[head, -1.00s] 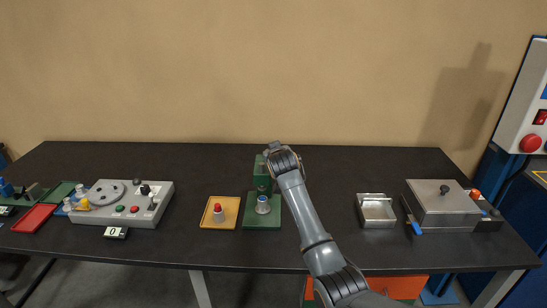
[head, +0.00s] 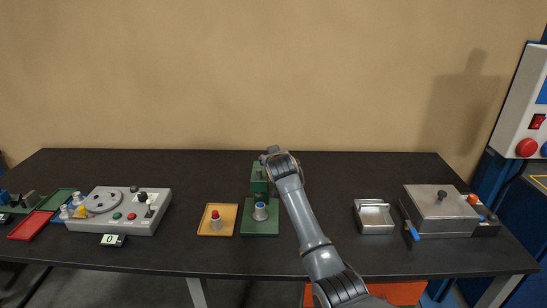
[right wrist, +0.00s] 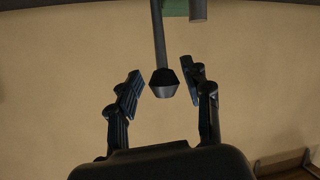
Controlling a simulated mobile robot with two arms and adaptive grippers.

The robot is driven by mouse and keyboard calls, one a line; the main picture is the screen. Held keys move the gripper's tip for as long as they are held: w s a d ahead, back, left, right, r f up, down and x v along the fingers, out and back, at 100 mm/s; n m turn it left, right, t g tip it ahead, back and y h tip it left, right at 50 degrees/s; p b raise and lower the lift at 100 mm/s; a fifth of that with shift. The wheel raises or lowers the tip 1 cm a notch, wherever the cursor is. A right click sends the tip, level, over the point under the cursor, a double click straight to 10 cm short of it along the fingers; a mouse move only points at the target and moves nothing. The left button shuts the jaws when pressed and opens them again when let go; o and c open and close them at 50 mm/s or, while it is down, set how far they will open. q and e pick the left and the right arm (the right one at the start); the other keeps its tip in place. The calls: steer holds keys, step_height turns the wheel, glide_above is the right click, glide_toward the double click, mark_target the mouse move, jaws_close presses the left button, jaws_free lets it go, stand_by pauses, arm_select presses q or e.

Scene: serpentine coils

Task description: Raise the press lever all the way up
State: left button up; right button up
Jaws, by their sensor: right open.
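The green press (head: 259,186) stands near the middle of the table, with a green base plate carrying a grey and blue piece (head: 260,211). My right gripper (head: 269,154) is at the top of the press, and my own wrist and arm hide the lever in the head view. In the right wrist view the press lever (right wrist: 159,40) is a thin grey rod ending in a dark knob (right wrist: 164,83). My right gripper (right wrist: 161,77) is open, with its two fingers on either side of the knob and a visible gap to each. My left gripper is not in view.
A yellow tray (head: 230,232) with a red-topped piece lies left of the press. A grey control panel (head: 154,223) stands further left. A metal tray (head: 374,230) and a lidded metal box (head: 440,228) stand to the right. The table between press and metal tray is bare.

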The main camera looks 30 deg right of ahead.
steer(key=shift+a, duration=0.15)
steer(key=shift+s+a, duration=0.15)
steer(key=shift+s, duration=0.05)
steer(key=v, duration=1.1)
steer(key=shift+s+r, duration=0.25)
